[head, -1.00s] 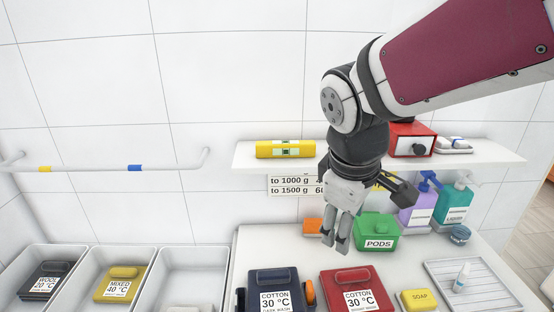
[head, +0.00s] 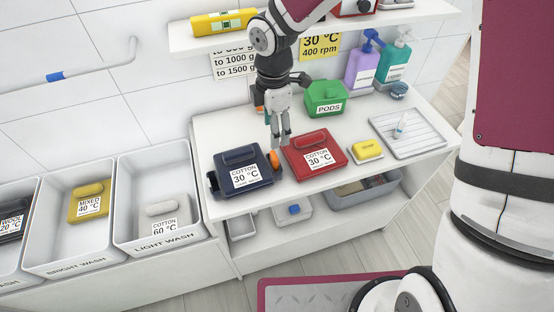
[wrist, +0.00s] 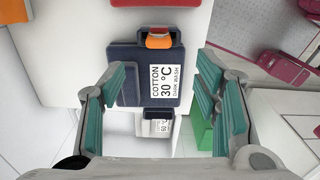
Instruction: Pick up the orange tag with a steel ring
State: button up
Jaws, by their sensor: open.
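An orange piece (head: 273,160) shows at the right side of the navy case marked COTTON 30 °C (head: 241,171), in the gap beside the red case. In the wrist view this orange piece (wrist: 159,41) sits at the navy case's edge, in a dark surround; I cannot make out a steel ring. Another orange patch (wrist: 12,11) shows in the wrist view's top left corner. My gripper (head: 280,138) points down, open and empty, over the shelf just behind the gap between the two cases. In the wrist view its fingers stand apart on either side of the navy case.
The red case (head: 314,155) stands close on the right, with a yellow soap (head: 367,150) and a ribbed tray (head: 408,131) beyond. A green PODS box (head: 325,98) is behind. White wash bins (head: 150,202) stand left. An upper shelf (head: 190,41) overhangs the back.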

aim_at(274, 154)
notch_tip(274, 154, down, 11)
jog(key=shift+w+f+p, duration=0.1)
jog(key=shift+p, duration=0.8)
jog(key=c, duration=1)
